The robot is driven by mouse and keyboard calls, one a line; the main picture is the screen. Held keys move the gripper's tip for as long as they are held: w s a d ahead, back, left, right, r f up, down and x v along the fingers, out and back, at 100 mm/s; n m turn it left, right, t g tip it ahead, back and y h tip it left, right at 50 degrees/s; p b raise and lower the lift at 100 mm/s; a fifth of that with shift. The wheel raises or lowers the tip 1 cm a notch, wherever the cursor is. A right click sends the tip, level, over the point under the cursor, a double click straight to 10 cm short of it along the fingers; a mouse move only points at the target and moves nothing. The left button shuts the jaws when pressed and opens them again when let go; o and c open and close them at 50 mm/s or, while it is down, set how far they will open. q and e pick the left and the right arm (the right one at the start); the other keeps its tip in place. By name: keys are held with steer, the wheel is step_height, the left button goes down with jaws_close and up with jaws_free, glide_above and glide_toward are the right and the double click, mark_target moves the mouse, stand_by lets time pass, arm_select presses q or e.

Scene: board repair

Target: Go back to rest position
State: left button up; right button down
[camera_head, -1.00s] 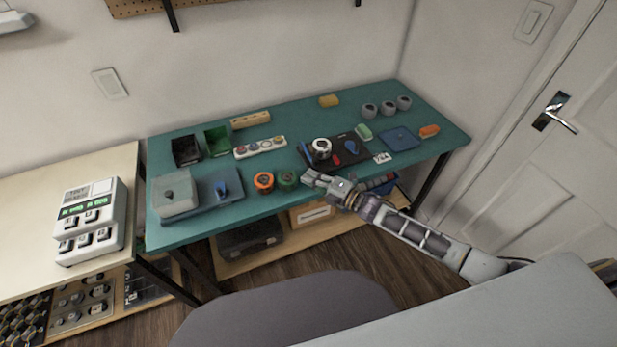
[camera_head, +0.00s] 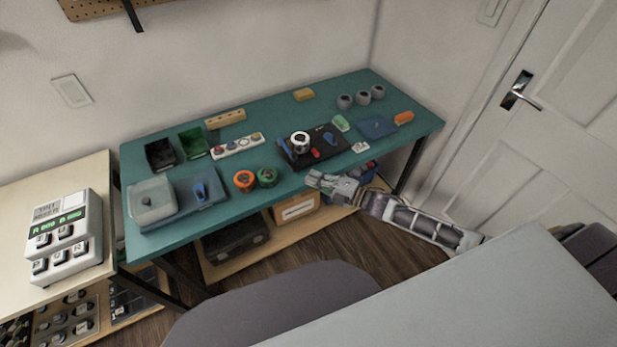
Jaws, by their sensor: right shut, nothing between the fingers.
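My right gripper (camera_head: 314,179) is shut and empty. Its fingertips are at the front edge of the teal workbench (camera_head: 290,199), to the right of a green roll (camera_head: 267,177) and apart from it. My right arm reaches in from the lower right. My left gripper is not in the picture.
On the bench are a black tray (camera_head: 294,159) with several small items, an orange roll (camera_head: 244,180), a blue mat (camera_head: 376,126), green (camera_head: 193,141) and black bins (camera_head: 160,154). A pale table with a white machine (camera_head: 65,238) stands left; a door (camera_head: 520,150) is right.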

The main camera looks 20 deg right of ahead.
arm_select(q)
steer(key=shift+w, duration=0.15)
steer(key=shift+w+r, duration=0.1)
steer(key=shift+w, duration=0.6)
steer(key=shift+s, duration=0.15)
